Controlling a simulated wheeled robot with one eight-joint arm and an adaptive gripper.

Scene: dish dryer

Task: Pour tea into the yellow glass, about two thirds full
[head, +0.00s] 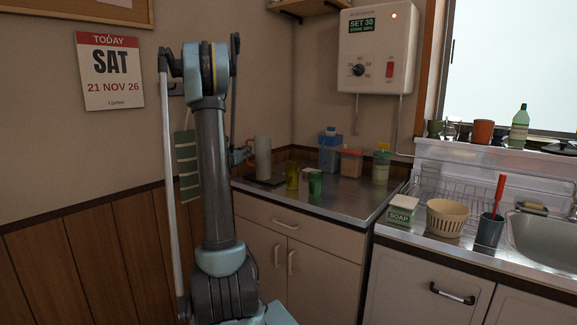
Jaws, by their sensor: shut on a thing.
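A tall grey cylindrical container (263,158) stands upright at the back left of the steel counter, at a dark flat pad (276,183). Whether its base touches the pad is hard to tell. My gripper (246,155) is at its left side, partly hidden behind my arm, and shut on it. The yellow glass (292,176) stands upright on the counter just right of the grey container, apart from it. How much is in the glass cannot be seen from here.
A green cup (315,185) and a small pale box (306,177) stand close right of the yellow glass. Several lidded containers, including a blue one (329,155), line the back wall. The counter's front right (355,203) is clear. A soap box (403,211) sits by the sink.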

